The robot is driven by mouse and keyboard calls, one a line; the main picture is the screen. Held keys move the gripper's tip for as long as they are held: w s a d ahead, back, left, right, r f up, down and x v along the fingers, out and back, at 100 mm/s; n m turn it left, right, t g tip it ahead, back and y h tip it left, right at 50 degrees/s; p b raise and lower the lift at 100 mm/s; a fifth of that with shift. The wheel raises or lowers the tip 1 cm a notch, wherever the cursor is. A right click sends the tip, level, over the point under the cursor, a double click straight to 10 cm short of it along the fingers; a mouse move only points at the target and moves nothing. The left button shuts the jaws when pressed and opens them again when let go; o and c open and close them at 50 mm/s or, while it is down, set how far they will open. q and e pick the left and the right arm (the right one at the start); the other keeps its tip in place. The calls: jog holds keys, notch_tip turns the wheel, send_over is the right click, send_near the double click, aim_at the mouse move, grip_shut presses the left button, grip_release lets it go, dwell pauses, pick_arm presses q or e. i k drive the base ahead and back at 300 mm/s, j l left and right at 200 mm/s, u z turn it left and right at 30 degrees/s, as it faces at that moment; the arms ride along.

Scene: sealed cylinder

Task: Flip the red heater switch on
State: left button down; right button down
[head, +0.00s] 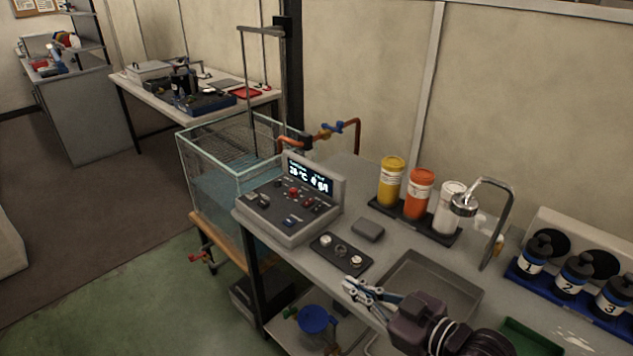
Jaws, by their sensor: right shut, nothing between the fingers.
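A grey control console (290,205) with a lit display (309,176) stands on the bench beside a glass water tank. Its sloped panel carries several small knobs and switches, including red ones (293,192). I cannot tell which red one is the heater switch or how it is set. My right gripper (350,287) is shut and empty. It is over the front of the bench, below and right of the console and apart from it. My left gripper is not in view.
Yellow, orange and white jars stand on a black tray (385,212) behind. A grey sink basin (440,283) and numbered bottles (575,274) are to the right.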

aim_at(310, 200)
jog(key=i, duration=1)
